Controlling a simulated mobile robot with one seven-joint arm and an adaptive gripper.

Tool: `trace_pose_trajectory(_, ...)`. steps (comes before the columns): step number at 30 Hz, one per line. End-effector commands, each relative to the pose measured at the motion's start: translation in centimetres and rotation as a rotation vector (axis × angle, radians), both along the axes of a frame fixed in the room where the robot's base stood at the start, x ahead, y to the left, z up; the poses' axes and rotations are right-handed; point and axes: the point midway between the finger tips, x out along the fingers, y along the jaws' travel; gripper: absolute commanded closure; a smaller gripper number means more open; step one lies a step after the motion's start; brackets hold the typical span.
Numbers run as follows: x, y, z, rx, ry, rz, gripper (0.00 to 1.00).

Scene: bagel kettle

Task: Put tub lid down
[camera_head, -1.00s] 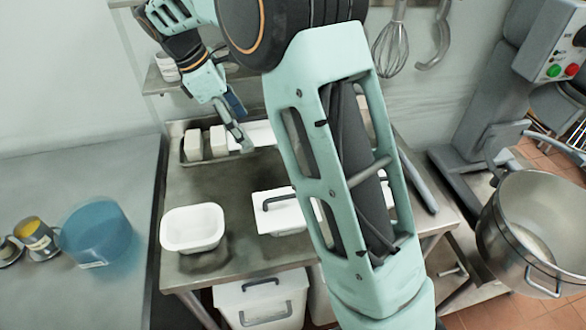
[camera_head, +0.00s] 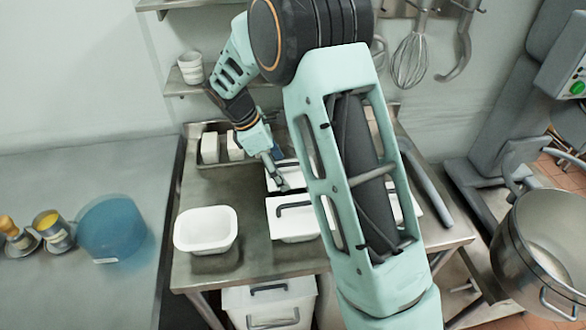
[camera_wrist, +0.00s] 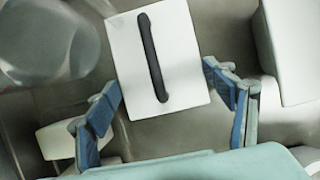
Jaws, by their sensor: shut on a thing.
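My gripper (camera_head: 276,172) is over the back middle of the steel table, pointing down. Its fingers (camera_wrist: 160,85) are wide apart, at opposite sides of a white rectangular lid (camera_wrist: 188,60) with a dark bar handle; I take it as shut on this tub lid. The lid (camera_head: 293,179) also shows in the head view, partly hidden by the gripper. I cannot tell if it touches the table. An open white tub (camera_head: 206,231) stands at the front left.
White blocks (camera_head: 210,147) sit in a tray at the back left. A blue container (camera_head: 112,229) stands on the left counter. A large steel kettle (camera_head: 560,240) is at the right. White bins (camera_head: 268,303) are under the table. Bare tabletop (camera_head: 215,185) lies behind the open tub.

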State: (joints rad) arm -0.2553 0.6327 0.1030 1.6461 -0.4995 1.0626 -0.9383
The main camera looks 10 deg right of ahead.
Motion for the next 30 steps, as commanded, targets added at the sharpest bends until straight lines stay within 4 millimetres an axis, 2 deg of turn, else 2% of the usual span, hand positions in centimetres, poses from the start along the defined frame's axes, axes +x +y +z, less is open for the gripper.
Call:
trace_pose_trajectory(6, -0.1, -3.7, 0.2, -0.001, 0.001, -0.005, 0.44)
trace_pose_trajectory(9, -0.1, -3.5, -1.1, -0.001, 0.003, -0.001, 0.44)
trace_pose_trajectory(20, 0.0, -3.5, -1.6, -0.001, 0.001, -0.001, 0.44)
trace_pose_trajectory(21, 0.0, -3.5, -1.5, -0.001, 0.001, -0.001, 0.21)
trace_pose_trajectory(25, 0.0, -3.5, -1.5, -0.001, 0.001, -0.001, 0.06)
trace_pose_trajectory(30, 0.0, -3.5, -1.5, -0.001, 0.001, -0.001, 0.06)
